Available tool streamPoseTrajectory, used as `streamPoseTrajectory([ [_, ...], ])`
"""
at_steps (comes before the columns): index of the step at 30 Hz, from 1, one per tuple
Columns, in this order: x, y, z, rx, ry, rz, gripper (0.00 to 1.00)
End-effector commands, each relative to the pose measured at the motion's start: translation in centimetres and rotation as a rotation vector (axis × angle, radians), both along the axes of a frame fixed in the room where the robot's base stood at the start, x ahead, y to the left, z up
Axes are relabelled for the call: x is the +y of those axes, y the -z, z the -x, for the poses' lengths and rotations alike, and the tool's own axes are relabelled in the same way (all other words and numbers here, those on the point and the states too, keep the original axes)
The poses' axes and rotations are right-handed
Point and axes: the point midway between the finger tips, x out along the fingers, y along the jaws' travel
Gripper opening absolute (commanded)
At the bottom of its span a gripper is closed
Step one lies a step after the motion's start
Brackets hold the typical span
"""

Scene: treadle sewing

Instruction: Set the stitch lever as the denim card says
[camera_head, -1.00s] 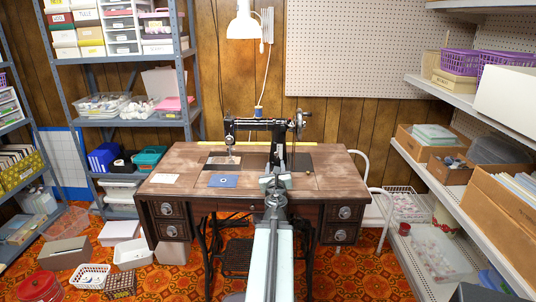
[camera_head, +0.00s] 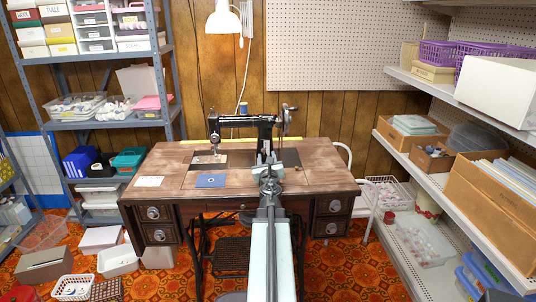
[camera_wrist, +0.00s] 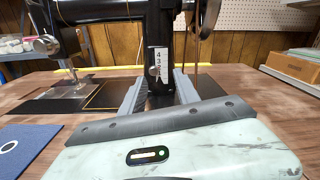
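The black sewing machine (camera_head: 243,121) stands on the wooden table. In the wrist view its upright pillar (camera_wrist: 160,30) carries a narrow white scale plate (camera_wrist: 158,62) with the numerals 4, 3 and 2 readable, the lower part unclear. I cannot make out the stitch lever itself. My gripper (camera_wrist: 158,90) is open and empty, its two grey fingers apart and pointing at the pillar's lower part, one on each side in the picture. A blue card (camera_head: 211,181) lies flat on the table left of my gripper, with a white card (camera_head: 149,182) further left. Their writing is too small to read.
The machine's handwheel (camera_head: 287,117) is at its right end. The tabletop (camera_head: 325,178) is clear on the right. Shelves (camera_head: 485,101) with boxes stand at right, and a storage rack (camera_head: 104,122) at left. A lamp (camera_head: 223,22) hangs above.

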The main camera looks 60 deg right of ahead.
Motion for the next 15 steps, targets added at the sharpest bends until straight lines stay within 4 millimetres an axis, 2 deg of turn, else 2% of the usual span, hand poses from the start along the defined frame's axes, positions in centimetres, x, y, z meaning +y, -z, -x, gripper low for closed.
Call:
streamPoseTrajectory([
  [7,-1.9,0.0,-1.6,0.0,-0.013,0.0,0.38],
  [15,-2.1,0.0,-2.1,0.0,-0.019,0.0,0.38],
])
